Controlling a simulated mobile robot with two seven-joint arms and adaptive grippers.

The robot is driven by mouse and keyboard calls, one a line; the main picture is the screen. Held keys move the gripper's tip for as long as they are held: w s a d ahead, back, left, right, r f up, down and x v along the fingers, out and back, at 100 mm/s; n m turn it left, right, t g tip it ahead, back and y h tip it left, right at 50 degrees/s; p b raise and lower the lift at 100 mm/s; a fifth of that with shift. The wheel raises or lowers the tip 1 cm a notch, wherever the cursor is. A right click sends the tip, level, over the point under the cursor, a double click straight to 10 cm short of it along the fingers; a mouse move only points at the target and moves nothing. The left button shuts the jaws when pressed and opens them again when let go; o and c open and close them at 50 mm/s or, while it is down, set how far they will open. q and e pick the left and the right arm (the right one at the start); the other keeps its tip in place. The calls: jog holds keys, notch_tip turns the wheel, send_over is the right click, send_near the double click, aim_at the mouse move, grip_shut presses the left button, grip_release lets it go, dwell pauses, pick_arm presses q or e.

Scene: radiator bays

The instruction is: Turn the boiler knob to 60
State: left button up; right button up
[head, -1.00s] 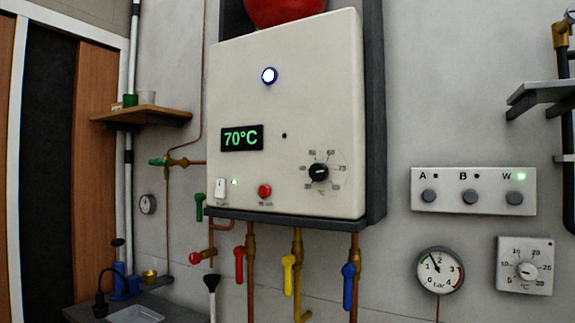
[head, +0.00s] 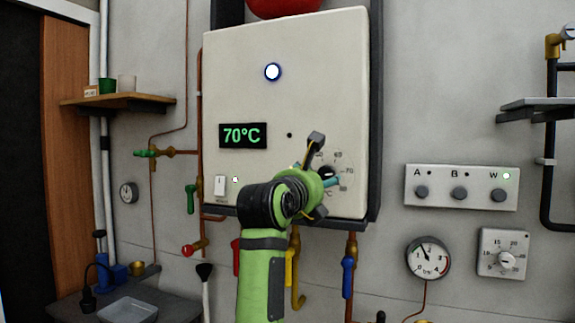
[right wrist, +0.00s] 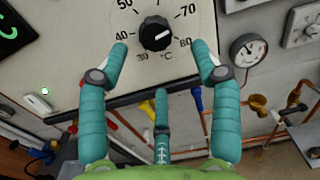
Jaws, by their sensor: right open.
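The boiler knob (right wrist: 155,33) is a black dial with a white pointer, on a scale from 30 to 80. In the right wrist view its pointer lies toward the 70 to 80 side. The boiler (head: 290,90) is a cream box whose green display (head: 243,136) reads 70°C. My right gripper (right wrist: 159,52) is open, its teal fingers spread to either side of the knob, with a third finger below. No finger clearly touches it. In the head view the right gripper (head: 322,166) partly hides the knob. My left gripper is not in view.
Pipes with coloured valve handles, including a blue one (head: 348,277), hang below the boiler. A switch panel (head: 462,187), a pressure gauge (head: 429,258) and a small thermostat dial (head: 503,254) are on the wall at right. A wooden shelf (head: 130,101) is at left.

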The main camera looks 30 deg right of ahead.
aim_at(325, 173)
jog(key=shift+y, duration=0.3)
jog(key=p+x, duration=0.2)
jog(key=x, duration=0.1)
jog(key=r+p+x, duration=0.1)
jog(key=x, duration=0.1)
jog(key=shift+w+d+r+p, duration=0.2)
jog(key=shift+w+d+p, duration=0.1)
jog(key=shift+p, duration=0.1)
jog(key=shift+w+d+f, duration=0.1)
jog(key=shift+w+d, duration=0.2)
jog(key=shift+d, duration=0.05)
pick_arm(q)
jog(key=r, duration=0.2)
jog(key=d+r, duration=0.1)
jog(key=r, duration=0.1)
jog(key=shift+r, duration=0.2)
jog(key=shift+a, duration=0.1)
pick_arm(e)
jog(key=shift+f, duration=0.1)
jog(key=c, duration=1.1)
